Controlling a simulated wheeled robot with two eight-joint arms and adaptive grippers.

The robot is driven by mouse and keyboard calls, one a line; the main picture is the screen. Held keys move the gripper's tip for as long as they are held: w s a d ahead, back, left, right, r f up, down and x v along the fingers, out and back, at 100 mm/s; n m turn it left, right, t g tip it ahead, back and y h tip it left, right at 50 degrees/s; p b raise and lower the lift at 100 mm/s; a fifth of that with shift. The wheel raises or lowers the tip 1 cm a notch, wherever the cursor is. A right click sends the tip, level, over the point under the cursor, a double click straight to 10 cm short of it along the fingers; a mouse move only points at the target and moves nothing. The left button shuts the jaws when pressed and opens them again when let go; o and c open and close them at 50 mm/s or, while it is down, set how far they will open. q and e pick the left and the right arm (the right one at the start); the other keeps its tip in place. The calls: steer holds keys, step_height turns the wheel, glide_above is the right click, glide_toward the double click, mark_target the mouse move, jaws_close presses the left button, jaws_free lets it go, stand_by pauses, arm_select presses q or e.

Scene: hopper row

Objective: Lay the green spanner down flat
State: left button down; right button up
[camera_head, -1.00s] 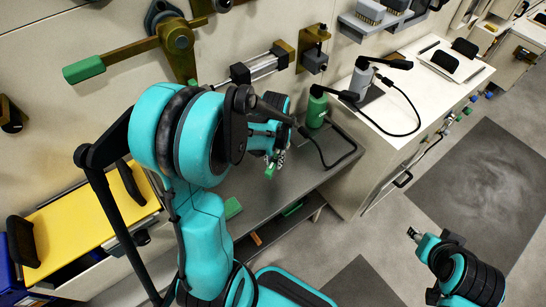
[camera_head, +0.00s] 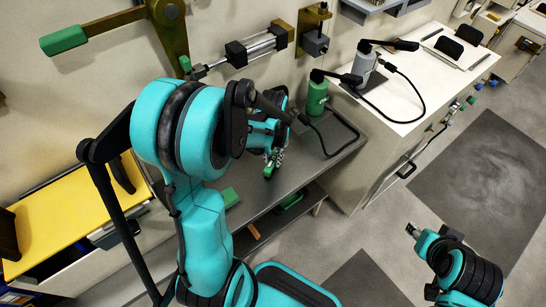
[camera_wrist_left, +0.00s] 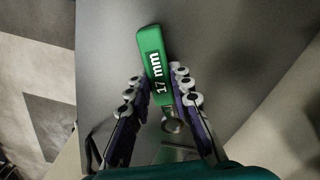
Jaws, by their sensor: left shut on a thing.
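The green spanner (camera_wrist_left: 154,65) is between the fingers of my left gripper (camera_wrist_left: 157,104) in the left wrist view. Its green handle, marked 17 mm, points away from the gripper, and its metal end (camera_wrist_left: 172,125) lies back between the fingers. My left gripper is shut on it. In the head view the left gripper (camera_head: 272,153) is over the grey bench (camera_head: 292,178), partly behind my arm. The gap between spanner and bench cannot be judged. My right gripper (camera_head: 412,231) is at the lower right over the floor, too small to read its jaws.
A green bottle (camera_head: 317,94) with a black nozzle and hose stands at the bench's back. A white cabinet (camera_head: 425,75) stands to the right, and a yellow-topped unit (camera_head: 55,220) to the left. Bare bench shows right of the gripper.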

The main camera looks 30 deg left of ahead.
arm_select(q)
steer(key=shift+f, duration=0.2)
steer(key=shift+f+b, duration=0.4)
steer(key=shift+b, duration=0.15)
steer(key=c, duration=1.3)
jaws_free()
steer(key=shift+r, duration=0.1)
step_height(320, 180, up, 12)
